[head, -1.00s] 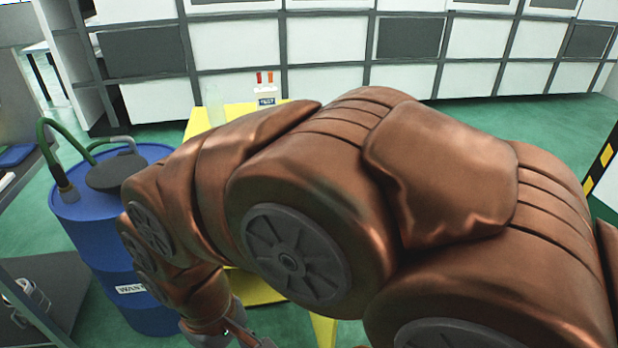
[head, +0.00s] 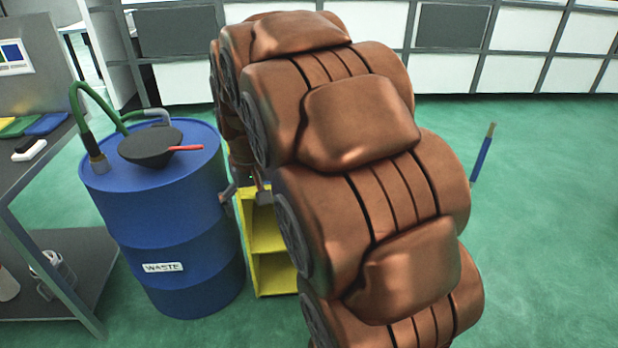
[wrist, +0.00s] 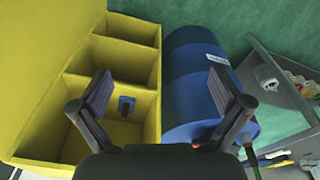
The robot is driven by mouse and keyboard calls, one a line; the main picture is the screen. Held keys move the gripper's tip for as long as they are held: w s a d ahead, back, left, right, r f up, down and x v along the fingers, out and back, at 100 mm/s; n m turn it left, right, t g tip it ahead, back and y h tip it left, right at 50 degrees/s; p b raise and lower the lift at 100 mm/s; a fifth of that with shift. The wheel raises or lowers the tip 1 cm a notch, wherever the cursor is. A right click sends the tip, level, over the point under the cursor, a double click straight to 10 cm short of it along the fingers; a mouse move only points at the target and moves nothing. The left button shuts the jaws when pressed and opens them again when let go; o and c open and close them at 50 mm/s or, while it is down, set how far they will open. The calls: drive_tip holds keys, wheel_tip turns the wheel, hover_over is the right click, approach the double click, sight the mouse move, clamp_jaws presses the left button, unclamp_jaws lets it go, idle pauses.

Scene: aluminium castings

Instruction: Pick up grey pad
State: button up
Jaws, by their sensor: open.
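I cannot make out a clearly grey pad in either view. Flat green, yellow and blue pads (head: 42,124) lie on the bench at the left in the head view, with a small black and white block (head: 29,150) in front of them. My gripper (wrist: 162,90) is open and empty, its two dark fingers wide apart in the wrist view. Between and beyond them are the yellow shelf unit (wrist: 128,133) and the blue drum (wrist: 192,62). In the head view my gripper (head: 245,194) shows partly, between drum and shelf. My arm hides much of the shelf.
The blue waste drum (head: 175,235) has a dark funnel lid (head: 150,147), a red-handled item (head: 186,148) and green hose on top. A grey bench (head: 35,170) stands left. A small blue item (wrist: 126,105) is in a shelf compartment.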

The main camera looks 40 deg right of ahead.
drive_tip(key=w+d+f+m+t+h+b, duration=0.1)
drive_tip(key=w+d+f+b, duration=0.3)
drive_tip(key=d, duration=0.8)
drive_tip(key=w+d+f+m+t+h+b, duration=0.1)
drive_tip(key=w+d+f+b, duration=0.3)
drive_tip(key=w+d+f, duration=0.3)
drive_tip(key=w+d+f+m+t+h+b, duration=0.1)
drive_tip(key=w+d+f+b, duration=0.3)
drive_tip(key=w+d, duration=0.5)
drive_tip(key=shift+w+d+f+m+t, duration=0.1)
drive_tip(key=shift+d+f+m+t, duration=0.1)
drive_tip(key=shift+d, duration=1.25)
drive_tip(key=shift+w+d+f+m+t, duration=0.15)
drive_tip(key=shift+d+f, duration=0.1)
drive_tip(key=shift+d, duration=1.2)
drive_tip(key=shift+d+f+m+t, duration=0.1)
drive_tip(key=shift+d+f+t, duration=0.1)
drive_tip(key=shift+d, duration=1.25)
drive_tip(key=shift+w+d+f, duration=0.3)
drive_tip(key=shift+d+f, duration=0.15)
drive_tip(key=shift+f, duration=0.15)
drive_tip(key=shift+w+b+x, duration=0.2)
drive_tip(key=shift+b+x, duration=0.1)
drive_tip(key=shift+x, duration=2.9)
drive_tip(key=shift+r, duration=0.1)
drive_tip(key=c, duration=1.2)
drive_tip(key=shift+c, duration=0.2)
